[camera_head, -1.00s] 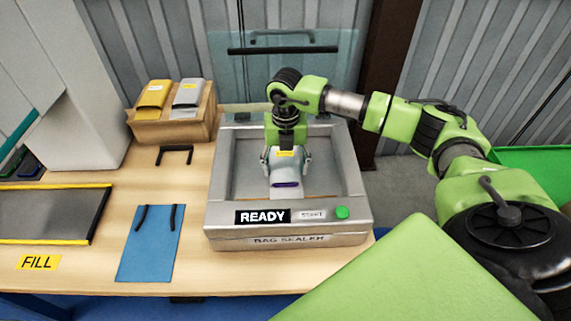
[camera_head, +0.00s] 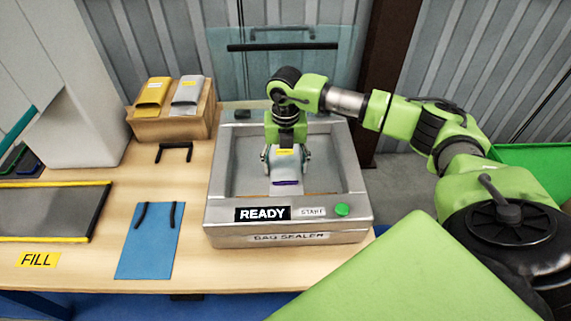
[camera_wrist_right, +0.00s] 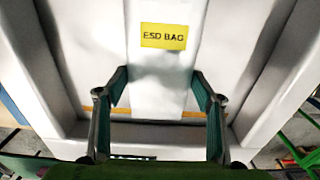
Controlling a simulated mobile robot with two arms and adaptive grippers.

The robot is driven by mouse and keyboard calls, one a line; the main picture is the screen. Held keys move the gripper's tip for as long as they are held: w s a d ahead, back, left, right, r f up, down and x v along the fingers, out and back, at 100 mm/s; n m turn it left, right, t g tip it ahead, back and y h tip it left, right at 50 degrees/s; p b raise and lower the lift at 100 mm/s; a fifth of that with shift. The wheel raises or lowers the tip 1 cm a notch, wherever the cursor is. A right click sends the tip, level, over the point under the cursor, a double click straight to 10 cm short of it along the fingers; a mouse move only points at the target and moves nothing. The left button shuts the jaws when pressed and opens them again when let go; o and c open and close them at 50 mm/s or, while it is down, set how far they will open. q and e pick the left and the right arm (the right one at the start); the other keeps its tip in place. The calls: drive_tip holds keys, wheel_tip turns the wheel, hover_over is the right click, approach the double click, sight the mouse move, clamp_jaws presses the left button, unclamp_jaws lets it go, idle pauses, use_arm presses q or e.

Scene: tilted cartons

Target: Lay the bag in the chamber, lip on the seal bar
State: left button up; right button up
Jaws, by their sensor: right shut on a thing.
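The silvery bag (camera_head: 284,172) with a yellow label and a purple line near its front end is inside the open chamber of the bag sealer (camera_head: 216,202). Its front end reaches the orange strip at the chamber's front, seen in the right wrist view as the seal strip (camera_wrist_right: 190,114). I cannot tell whether the lip rests on it. My right gripper (camera_head: 286,158) points down over the chamber and is shut on the bag. In the right wrist view, its fingers (camera_wrist_right: 160,100) stand at both sides of the bag (camera_wrist_right: 163,65), labelled ESD BAG. My left gripper is out of view.
The clear lid (camera_head: 285,75) stands raised behind the chamber. The sealer's front panel shows READY and a green button (camera_head: 342,210). Left are a blue mat (camera_head: 148,245), a dark tray (camera_head: 50,212) and a wooden stand (camera_head: 160,127) with two pouches.

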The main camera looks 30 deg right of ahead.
idle(0.3)
drive_tip(key=o, duration=1.1)
drive_tip(key=shift+f, duration=0.1)
drive_tip(key=shift+c, duration=1.3)
drive_tip(key=shift+r+p, duration=3)
drive_tip(key=shift+r, duration=1.6)
drive_tip(key=shift+f, duration=0.1)
